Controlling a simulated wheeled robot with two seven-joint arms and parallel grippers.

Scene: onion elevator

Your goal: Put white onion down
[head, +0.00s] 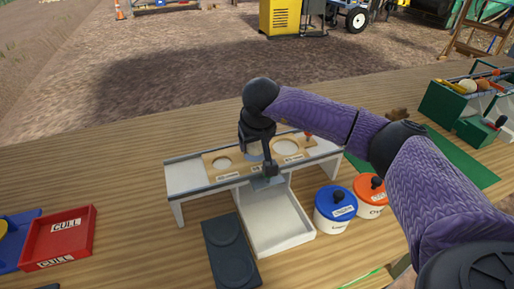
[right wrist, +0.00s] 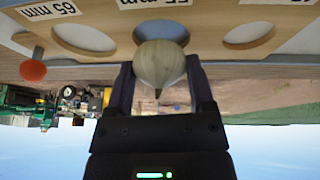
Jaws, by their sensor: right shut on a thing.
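My right gripper (head: 270,170) is over the sizing board (head: 215,176), near its middle. In the right wrist view the gripper (right wrist: 160,85) is shut on the white onion (right wrist: 160,62), a pale bulb with its pointed tip between the fingers. The onion is in front of the board's middle hole (right wrist: 160,29), and whether it touches the board I cannot tell. Round holes show on either side, left (right wrist: 85,38) and right (right wrist: 248,35) in that view. In the head view the gripper hides the onion. My left gripper is not in view.
A white open tray (head: 272,247) lies in front of the board, beside a dark scale-like slab (head: 230,250). Blue-lidded (head: 336,208) and orange-lidded (head: 370,194) tubs stand to the right. A red CULL tray (head: 58,238) is at left. Table between is clear.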

